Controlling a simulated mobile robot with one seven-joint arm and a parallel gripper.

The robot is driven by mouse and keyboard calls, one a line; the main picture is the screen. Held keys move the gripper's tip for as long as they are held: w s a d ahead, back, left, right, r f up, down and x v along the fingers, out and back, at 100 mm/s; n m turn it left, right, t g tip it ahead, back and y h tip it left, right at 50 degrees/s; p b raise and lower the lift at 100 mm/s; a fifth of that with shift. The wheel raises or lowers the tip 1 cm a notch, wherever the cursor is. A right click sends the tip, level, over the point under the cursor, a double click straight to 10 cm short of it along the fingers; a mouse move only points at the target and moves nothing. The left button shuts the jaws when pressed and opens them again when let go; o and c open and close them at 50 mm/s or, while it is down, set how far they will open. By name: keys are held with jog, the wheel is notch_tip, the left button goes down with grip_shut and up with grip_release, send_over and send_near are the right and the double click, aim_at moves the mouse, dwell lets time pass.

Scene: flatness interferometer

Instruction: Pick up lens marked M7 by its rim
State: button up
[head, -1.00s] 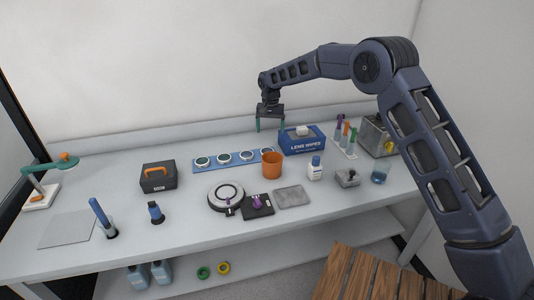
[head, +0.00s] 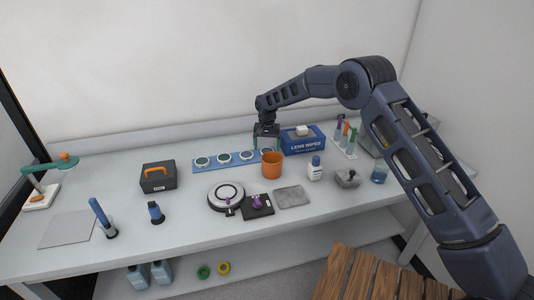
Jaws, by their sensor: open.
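Several round lenses sit in a row on a blue rack (head: 213,167) in the middle of the bench. They include a left lens (head: 202,161), a second lens (head: 224,158) and a third lens (head: 246,155). A further lens at the right end of the rack is mostly hidden by my gripper and an orange cup. The markings are too small to read, so I cannot tell which is M7. My gripper (head: 267,147) points down with its fingers apart, at the rack's right end, just behind the orange cup. I cannot tell whether the fingers touch that lens.
The orange cup (head: 272,166) stands close in front of the gripper. A blue lens wipes box (head: 304,143) is just to its right. A round instrument (head: 226,196) and a black block (head: 257,207) lie in front. A black case (head: 158,177) stands left of the rack.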

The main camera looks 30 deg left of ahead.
jog(key=shift+f, duration=0.7)
jog(key=c, duration=1.1)
